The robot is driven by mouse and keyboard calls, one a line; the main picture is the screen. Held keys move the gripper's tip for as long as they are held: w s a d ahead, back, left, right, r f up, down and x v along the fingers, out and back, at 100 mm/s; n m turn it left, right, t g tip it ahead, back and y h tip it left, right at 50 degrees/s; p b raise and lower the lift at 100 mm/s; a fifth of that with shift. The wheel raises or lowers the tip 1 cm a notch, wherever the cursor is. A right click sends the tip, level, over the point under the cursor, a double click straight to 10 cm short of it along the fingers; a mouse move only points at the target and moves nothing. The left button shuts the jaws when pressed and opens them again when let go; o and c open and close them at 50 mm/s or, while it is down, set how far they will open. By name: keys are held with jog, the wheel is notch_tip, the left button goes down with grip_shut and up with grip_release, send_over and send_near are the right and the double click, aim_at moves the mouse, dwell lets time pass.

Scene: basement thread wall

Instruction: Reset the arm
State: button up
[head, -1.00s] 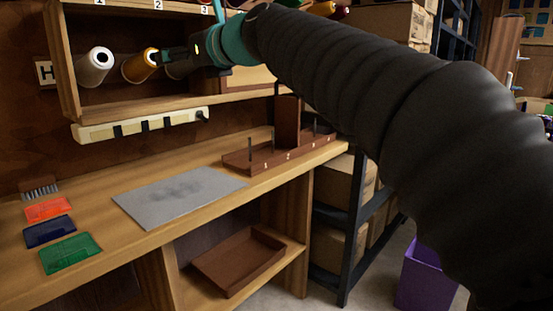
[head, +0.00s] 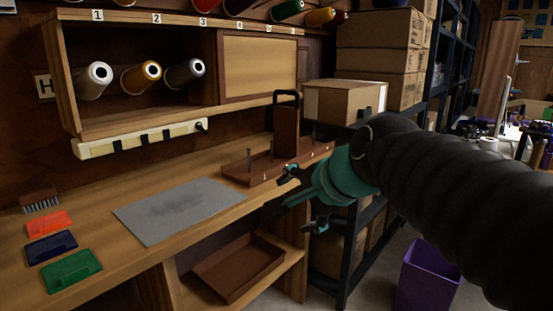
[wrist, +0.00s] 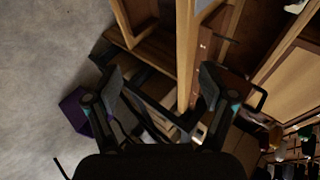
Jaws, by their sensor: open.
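My gripper (head: 290,193) is open and empty in the head view. It hangs in the air in front of the right end of the workbench (head: 150,262), beside the brown peg rack (head: 240,172). In the wrist view my gripper (wrist: 160,88) shows its two fingers spread wide with nothing between them. Beyond the fingers are the bench edge and the dark shelf frame. My arm reaches in from the right and hides part of the shelving.
White, orange and dark grey spools (head: 185,74) sit in the wall cubby (head: 125,127). A grey mat (head: 180,210) and red, blue and green cards (head: 72,270) lie on the bench. A purple bin (head: 428,275) stands on the floor. Cardboard boxes (head: 342,100) fill the right shelving.

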jog(key=s+d+f+n+g+h+p, duration=0.1)
jog(key=s+d+f+n+h, duration=0.1)
jog(key=s+d+f+n, duration=0.3)
jog(key=s+d+f+n+g+h, duration=0.2)
jog(key=s+d+f+n, duration=0.3)
jog(key=s+f, duration=0.5)
jog(key=shift+d+f+h+p, duration=0.35)
jog(key=shift+d+f, duration=0.3)
jog(key=shift+d, duration=0.35)
